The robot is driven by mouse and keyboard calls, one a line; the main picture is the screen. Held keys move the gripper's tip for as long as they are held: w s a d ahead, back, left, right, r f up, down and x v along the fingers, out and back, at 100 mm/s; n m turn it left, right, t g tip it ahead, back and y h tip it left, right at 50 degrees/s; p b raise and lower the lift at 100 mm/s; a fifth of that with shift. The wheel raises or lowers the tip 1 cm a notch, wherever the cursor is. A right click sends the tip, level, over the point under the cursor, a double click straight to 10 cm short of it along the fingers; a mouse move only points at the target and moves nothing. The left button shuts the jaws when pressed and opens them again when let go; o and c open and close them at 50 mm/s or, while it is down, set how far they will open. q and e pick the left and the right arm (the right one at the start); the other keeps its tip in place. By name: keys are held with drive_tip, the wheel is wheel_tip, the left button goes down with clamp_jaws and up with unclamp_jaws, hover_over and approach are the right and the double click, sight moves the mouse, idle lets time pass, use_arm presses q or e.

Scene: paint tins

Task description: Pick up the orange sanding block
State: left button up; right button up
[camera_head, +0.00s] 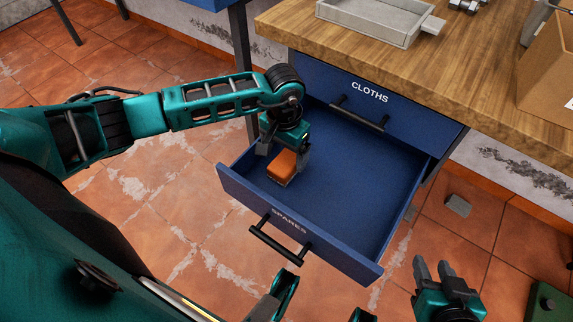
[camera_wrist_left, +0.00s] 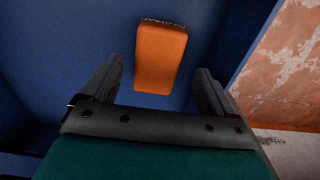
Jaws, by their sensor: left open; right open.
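The orange sanding block (camera_head: 282,166) lies in the open blue drawer marked SPARES (camera_head: 340,215), near its left front corner. In the left wrist view the block (camera_wrist_left: 160,58) shows on the blue drawer floor, ahead of and between the two fingers. My left gripper (camera_head: 284,158) is open above the block, with a finger on either side in the picture. It also shows in the left wrist view (camera_wrist_left: 160,88). I cannot tell how far above the floor the fingertips are. My right gripper (camera_head: 434,268) is open and empty, low at the right, outside the drawer.
The drawer marked CLOTHS (camera_head: 395,110) above is shut. A wooden worktop (camera_head: 470,70) carries a grey tray (camera_head: 375,20) and a cardboard box (camera_head: 550,70). A small grey block (camera_head: 458,205) lies on the tiled floor at the right. The rest of the open drawer is empty.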

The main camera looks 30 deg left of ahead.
sight(287, 160)
use_arm(q)
drive_tip(key=f, duration=0.2)
drive_tip(key=f+b, duration=0.1)
drive_tip(key=f, duration=0.1)
drive_tip(key=shift+w+d+f, duration=0.1)
drive_tip(key=shift+d+f, duration=0.1)
drive_tip(key=shift+c, duration=0.3)
drive_tip(key=c, duration=1.1)
drive_tip(key=shift+r, duration=0.1)
wheel_tip(287, 160, up, 20)
drive_tip(key=p, duration=0.4)
